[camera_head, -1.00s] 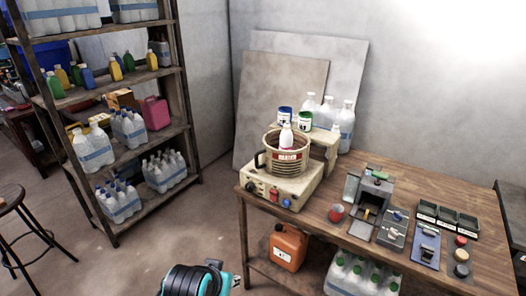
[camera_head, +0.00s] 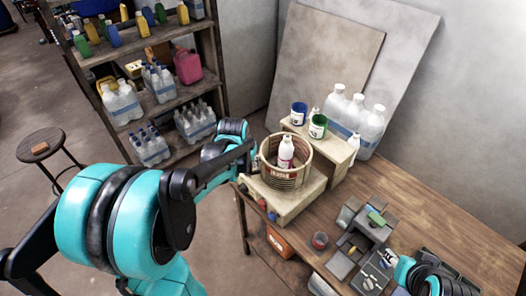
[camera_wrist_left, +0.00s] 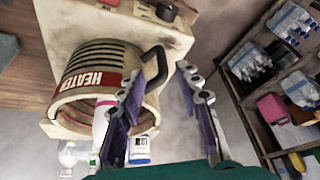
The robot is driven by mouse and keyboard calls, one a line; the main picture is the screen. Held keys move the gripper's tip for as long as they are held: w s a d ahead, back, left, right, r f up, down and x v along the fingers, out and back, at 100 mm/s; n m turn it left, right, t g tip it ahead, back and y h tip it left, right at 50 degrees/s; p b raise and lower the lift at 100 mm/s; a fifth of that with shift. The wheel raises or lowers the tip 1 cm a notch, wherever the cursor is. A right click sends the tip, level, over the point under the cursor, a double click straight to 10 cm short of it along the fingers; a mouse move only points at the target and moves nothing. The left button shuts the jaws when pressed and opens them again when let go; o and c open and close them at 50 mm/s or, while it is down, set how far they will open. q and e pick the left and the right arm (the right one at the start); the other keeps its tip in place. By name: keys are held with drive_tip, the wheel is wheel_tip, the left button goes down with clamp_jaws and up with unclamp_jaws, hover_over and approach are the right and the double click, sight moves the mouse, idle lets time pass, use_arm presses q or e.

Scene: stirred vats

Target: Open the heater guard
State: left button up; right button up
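The heater guard (camera_head: 287,180) is a round, slatted beige cage with a red label, standing on the beige heater base (camera_head: 290,203). A white bottle (camera_head: 286,152) stands inside its ring. In the left wrist view the guard (camera_wrist_left: 88,85) shows its "HEATER" label and a black loop handle (camera_wrist_left: 154,68) sticking out from its side. My left gripper (camera_wrist_left: 160,76) is open, its two fingers on either side of the handle's outer end; I cannot tell whether they touch it. In the head view the left gripper (camera_head: 248,160) is beside the guard's left side, partly hidden by its own arm.
Paint cans (camera_head: 318,126) and large bottles (camera_head: 371,130) stand on and behind a raised beige stand (camera_head: 325,145). A loaded shelf (camera_head: 215,60) stands at the left.

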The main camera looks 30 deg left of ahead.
sight(250, 166)
use_arm(q)
drive_tip(key=shift+w, duration=0.3)
drive_tip(key=b+x, duration=0.2)
drive_tip(key=x, duration=0.5)
drive_tip(key=shift+a+f, duration=0.1)
drive_tip(key=shift+f, duration=0.2)
clamp_jaws()
